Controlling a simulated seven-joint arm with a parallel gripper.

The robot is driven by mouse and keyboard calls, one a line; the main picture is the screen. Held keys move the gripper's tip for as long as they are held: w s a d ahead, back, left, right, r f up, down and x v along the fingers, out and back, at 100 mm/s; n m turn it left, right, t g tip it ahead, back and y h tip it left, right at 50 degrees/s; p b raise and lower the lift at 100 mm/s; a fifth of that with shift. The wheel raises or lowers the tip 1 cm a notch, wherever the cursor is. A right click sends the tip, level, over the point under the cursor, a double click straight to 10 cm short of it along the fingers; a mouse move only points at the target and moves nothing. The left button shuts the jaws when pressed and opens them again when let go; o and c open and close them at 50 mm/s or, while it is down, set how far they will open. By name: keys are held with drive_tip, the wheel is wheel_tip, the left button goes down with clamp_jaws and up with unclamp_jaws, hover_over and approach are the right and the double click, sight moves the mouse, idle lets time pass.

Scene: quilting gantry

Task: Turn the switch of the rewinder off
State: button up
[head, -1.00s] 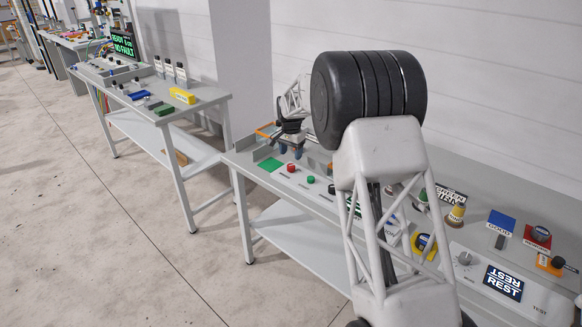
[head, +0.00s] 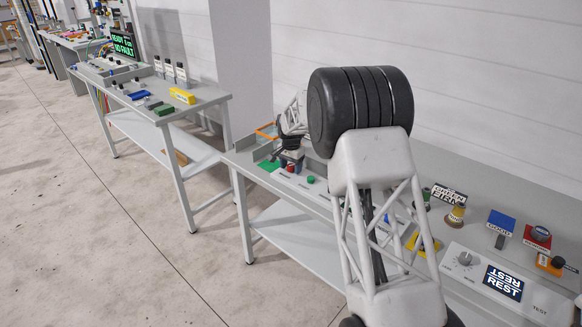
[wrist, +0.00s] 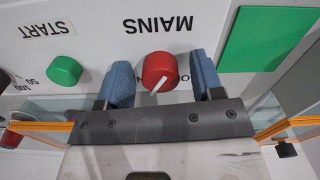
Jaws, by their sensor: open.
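The mains switch is a round red knob (wrist: 158,66) with a white pointer line, beside the printed word MAINS in the wrist view. Its line points to the lower left there. Small marks beside the knob are partly hidden by my fingers. My gripper (wrist: 163,76) is open, with one blue fingertip on each side of the knob. A gap shows at each side of the knob, wider on the right. In the head view my gripper (head: 291,155) is low over the bench panel, close to the red knob (head: 291,168).
A green button (wrist: 65,70) marked START is left of the knob in the wrist view, and a green square (wrist: 258,38) is right. Orange-edged clear panels (wrist: 30,128) flank the gripper. A screen (head: 503,282) reading REST stands at the bench's right.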

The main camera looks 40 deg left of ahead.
drive_tip(key=c, duration=0.9)
drive_tip(key=shift+n, duration=0.4)
drive_tip(key=n, duration=0.5)
drive_tip(key=shift+n, duration=0.4)
drive_tip(key=n, duration=0.5)
drive_tip(key=shift+n, duration=0.3)
drive_tip(key=o, duration=0.9)
